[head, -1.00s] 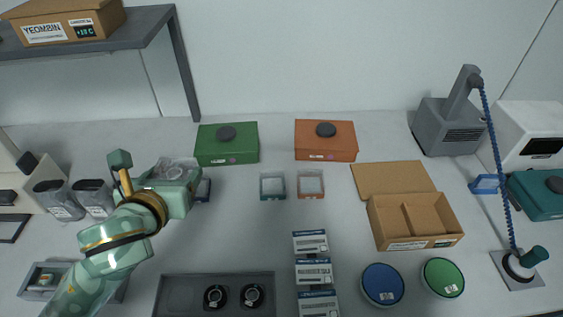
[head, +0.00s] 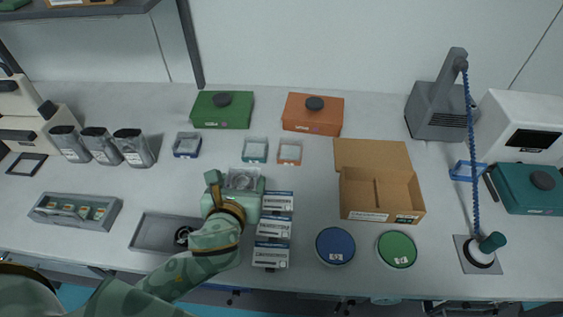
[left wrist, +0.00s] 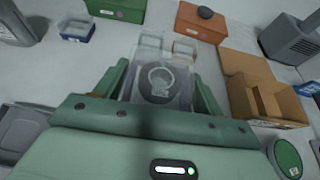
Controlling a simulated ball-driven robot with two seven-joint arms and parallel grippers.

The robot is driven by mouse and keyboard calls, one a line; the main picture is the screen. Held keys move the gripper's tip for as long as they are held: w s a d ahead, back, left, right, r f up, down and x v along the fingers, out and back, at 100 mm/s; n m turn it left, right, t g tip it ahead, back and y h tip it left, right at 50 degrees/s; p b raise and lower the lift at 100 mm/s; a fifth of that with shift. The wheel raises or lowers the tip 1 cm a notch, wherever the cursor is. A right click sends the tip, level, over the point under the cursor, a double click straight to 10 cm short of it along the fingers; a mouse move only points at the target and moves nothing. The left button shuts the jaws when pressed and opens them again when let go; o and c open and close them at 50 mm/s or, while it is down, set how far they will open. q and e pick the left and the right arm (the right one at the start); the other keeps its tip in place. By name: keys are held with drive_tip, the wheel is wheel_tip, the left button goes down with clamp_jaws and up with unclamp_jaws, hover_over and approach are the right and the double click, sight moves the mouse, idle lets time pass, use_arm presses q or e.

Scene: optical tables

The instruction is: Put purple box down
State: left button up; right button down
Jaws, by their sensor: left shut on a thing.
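My left gripper (head: 243,181) is shut on a pale see-through box (left wrist: 160,82) with a round, ring-like shape in it. In the head view the box shows small at the fingertips. No clear purple shows on it, and no other purple box is in view. The gripper is over the middle of the table, just left of the stacked labelled boxes (head: 272,228). It is nearer me than the small green-rimmed tray (head: 255,158) and the small orange-rimmed tray (head: 290,162). Whether the box touches the table cannot be told. My right gripper is out of view.
A grey tray (head: 150,232) is partly behind my arm. A small blue-rimmed box (head: 187,154) stands near several jars (head: 133,148). An open cardboard box (head: 352,196) and round blue (head: 335,246) and green (head: 397,250) lids lie to the right. Bare table shows left of the gripper.

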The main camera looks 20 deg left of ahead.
use_arm(q)
drive_tip(key=f+b+x, duration=0.1)
drive_tip(key=b+x, duration=0.1)
drive_tip(key=x, duration=0.3)
drive_tip(key=b+x, duration=0.1)
drive_tip(key=x, duration=0.4)
drive_tip(key=s+d+f+b+x, duration=0.1)
drive_tip(key=b+x, duration=0.1)
drive_tip(key=x, duration=0.3)
drive_tip(key=shift+w+a+f+b, duration=0.15)
drive_tip(key=shift+w+f+b, duration=0.2)
drive_tip(key=shift+f, duration=0.2)
drive_tip(key=shift+w+f, duration=0.2)
drive_tip(key=shift+f, duration=0.1)
wheel_tip(320, 180, down, 4)
drive_tip(key=shift+w+r+b, duration=0.15)
drive_tip(key=shift+r+b, duration=0.05)
drive_tip(key=shift+b, duration=0.95)
drive_tip(key=shift+r, duration=0.25)
drive_tip(key=o, duration=1)
drive_tip(key=shift+f, duration=0.15)
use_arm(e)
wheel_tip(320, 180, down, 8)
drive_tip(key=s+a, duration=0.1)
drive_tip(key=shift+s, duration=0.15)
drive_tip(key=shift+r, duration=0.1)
